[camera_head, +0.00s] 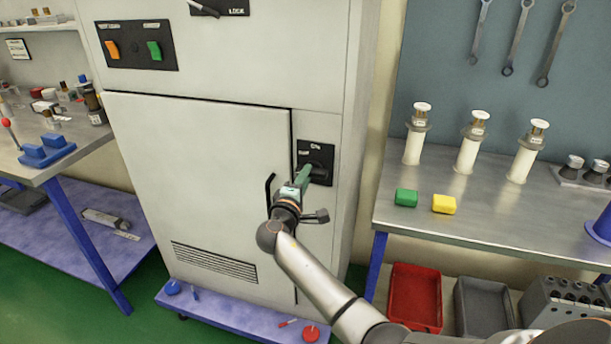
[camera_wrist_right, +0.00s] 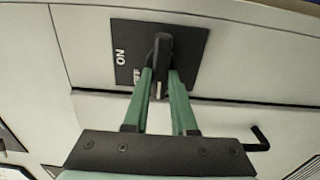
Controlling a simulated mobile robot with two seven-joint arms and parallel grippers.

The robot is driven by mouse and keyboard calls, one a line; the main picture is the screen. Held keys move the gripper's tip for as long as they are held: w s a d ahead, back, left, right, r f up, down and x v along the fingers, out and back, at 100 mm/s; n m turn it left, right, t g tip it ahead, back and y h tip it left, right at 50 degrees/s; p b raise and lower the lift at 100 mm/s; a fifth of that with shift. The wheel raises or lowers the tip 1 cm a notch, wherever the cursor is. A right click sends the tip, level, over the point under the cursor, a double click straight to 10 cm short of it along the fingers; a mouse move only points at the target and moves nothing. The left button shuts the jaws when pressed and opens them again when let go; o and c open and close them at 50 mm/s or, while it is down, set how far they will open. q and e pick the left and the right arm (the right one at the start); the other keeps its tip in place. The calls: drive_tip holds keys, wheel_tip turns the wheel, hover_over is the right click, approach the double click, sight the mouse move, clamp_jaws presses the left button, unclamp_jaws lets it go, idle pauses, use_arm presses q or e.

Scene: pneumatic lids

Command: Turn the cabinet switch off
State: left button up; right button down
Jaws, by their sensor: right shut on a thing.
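The cabinet (camera_head: 210,140) is a tall pale grey box in the middle of the head view. Its switch is a black knob (camera_head: 318,170) on a black plate marked ON, at the right of the door. My right gripper (camera_head: 307,172) reaches the switch, with its green fingers on either side of the knob. In the right wrist view the green fingers (camera_wrist_right: 162,85) are shut on the black switch knob (camera_wrist_right: 161,55), and the ON label is beside it. The fingers hide part of the plate's lettering. My left gripper is not in view.
A bent black door handle (camera_head: 270,188) sticks out just left of my right gripper. A steel bench (camera_head: 480,225) with white cylinders, a green block (camera_head: 406,197) and a yellow block (camera_head: 443,204) stands right. Another bench (camera_head: 85,150) stands left. Red and grey bins lie below.

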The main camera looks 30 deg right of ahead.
idle(0.4)
drive_tip(key=c, duration=0.7)
unclamp_jaws()
drive_tip(key=p+v, duration=0.3)
drive_tip(key=v, duration=0.9)
drive_tip(key=shift+s+a, duration=0.15)
drive_tip(key=shift+s, duration=0.1)
drive_tip(key=shift+f, duration=0.1)
